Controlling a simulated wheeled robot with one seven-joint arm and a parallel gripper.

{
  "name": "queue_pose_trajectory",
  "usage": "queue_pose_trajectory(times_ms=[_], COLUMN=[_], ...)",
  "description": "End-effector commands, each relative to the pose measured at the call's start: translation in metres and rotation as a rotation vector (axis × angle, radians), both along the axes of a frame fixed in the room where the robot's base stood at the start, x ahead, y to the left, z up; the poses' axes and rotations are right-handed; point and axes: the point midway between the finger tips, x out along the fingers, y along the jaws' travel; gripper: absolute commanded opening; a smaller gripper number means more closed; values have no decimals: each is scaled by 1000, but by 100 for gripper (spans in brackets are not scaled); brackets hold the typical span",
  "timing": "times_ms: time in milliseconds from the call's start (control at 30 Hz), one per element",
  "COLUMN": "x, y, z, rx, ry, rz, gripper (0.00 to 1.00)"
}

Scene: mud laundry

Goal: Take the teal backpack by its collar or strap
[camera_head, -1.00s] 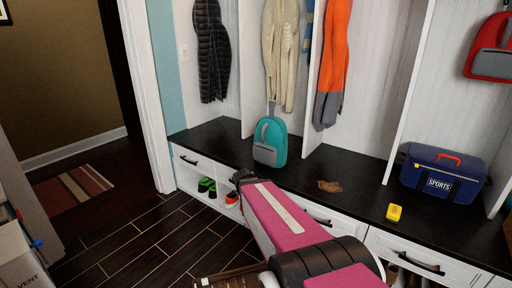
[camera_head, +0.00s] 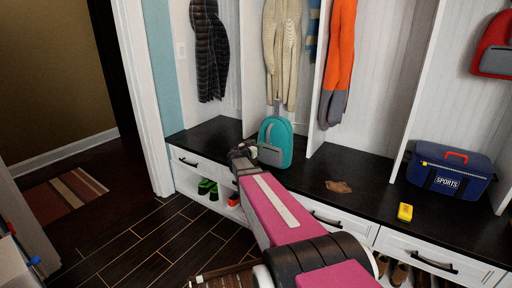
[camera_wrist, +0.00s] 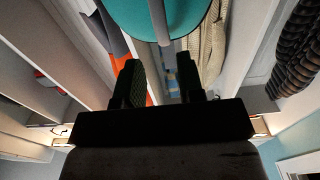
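The teal backpack (camera_head: 275,143) with a grey front pocket stands upright on the dark bench top, below the cream sweater. My gripper (camera_head: 243,155) is at the end of my pink arm, just left of the backpack's lower part in the head view. In the wrist view my gripper (camera_wrist: 165,85) has its two dark fingers apart, with a clear gap. The teal backpack (camera_wrist: 190,18) fills the top middle there, beyond the fingertips, and a grey strip on it runs down towards the gap. Whether a finger touches the backpack cannot be told.
The dark bench (camera_head: 370,171) also bears a brown crumpled item (camera_head: 338,187), a yellow object (camera_head: 405,212) and a blue sports bag (camera_head: 449,174). A cream sweater (camera_head: 282,55), black jacket (camera_head: 209,55) and orange garment (camera_head: 338,60) hang behind. White dividers separate the cubbies.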

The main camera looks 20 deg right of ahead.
Motion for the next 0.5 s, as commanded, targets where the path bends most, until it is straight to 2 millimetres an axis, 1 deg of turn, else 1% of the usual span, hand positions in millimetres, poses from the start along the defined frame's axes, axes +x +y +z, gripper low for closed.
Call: queue_pose_trajectory(times_ms=[500], x=[36], y=[-45], z=[0], rx=[0], ry=[1], rz=[-2], gripper=[35])
